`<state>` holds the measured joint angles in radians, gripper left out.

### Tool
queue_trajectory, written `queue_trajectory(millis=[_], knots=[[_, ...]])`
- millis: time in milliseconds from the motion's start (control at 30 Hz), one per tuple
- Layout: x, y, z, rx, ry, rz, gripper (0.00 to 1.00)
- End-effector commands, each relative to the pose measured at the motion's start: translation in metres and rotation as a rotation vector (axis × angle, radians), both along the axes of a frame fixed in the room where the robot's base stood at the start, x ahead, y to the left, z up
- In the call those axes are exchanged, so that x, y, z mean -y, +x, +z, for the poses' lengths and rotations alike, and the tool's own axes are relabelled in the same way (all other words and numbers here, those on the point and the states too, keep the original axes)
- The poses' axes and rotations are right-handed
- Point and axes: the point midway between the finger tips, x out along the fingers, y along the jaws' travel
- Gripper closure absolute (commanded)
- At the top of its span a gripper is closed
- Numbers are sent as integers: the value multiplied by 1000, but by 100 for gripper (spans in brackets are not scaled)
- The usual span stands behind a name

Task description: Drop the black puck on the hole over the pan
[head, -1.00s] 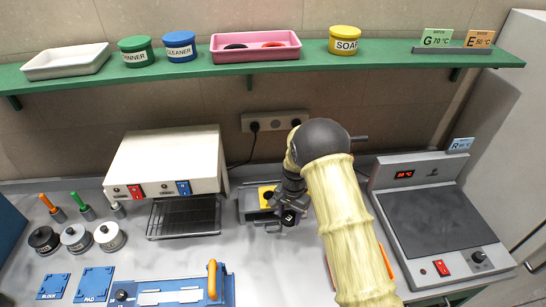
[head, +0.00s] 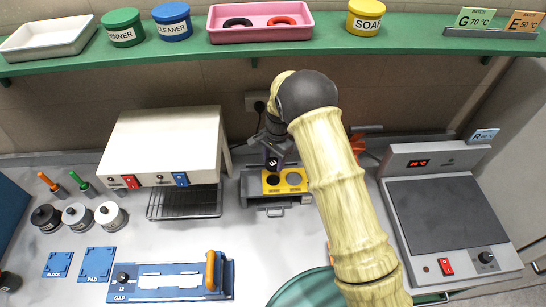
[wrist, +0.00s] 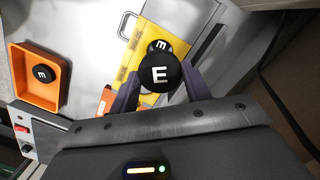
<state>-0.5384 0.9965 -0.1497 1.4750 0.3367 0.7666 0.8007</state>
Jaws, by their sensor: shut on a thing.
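My gripper (wrist: 158,88) is shut on a black puck (wrist: 160,72) marked with a white E. In the head view the gripper (head: 273,161) holds it at the back left of a yellow plate (head: 285,188), apparently above it. The plate shows two dark round spots, and I cannot tell how deep they are. In the wrist view another dark disc marked E (wrist: 158,46) shows just beyond the held puck, partly hidden by it. The yellow plate (wrist: 128,68) lies below. A grey pan or drawer with a handle (head: 276,210) sits under the plate.
An orange tray (wrist: 16,72) with another E puck (wrist: 41,73) shows in the wrist view. A white oven (head: 165,145) with a wire rack stands left, a hot plate (head: 438,218) right. A blue gap tool (head: 165,282) lies in front. A green shelf (head: 400,45) runs above.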

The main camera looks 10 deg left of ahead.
Motion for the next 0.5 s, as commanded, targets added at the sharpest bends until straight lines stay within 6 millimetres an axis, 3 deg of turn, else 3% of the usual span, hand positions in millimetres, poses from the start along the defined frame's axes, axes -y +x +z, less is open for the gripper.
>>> queue_trajectory(millis=[233, 500], knots=[[0, 0, -6, 0, 0, 1, 75], [-3, -1, -26, 1, 0, 5, 75]])
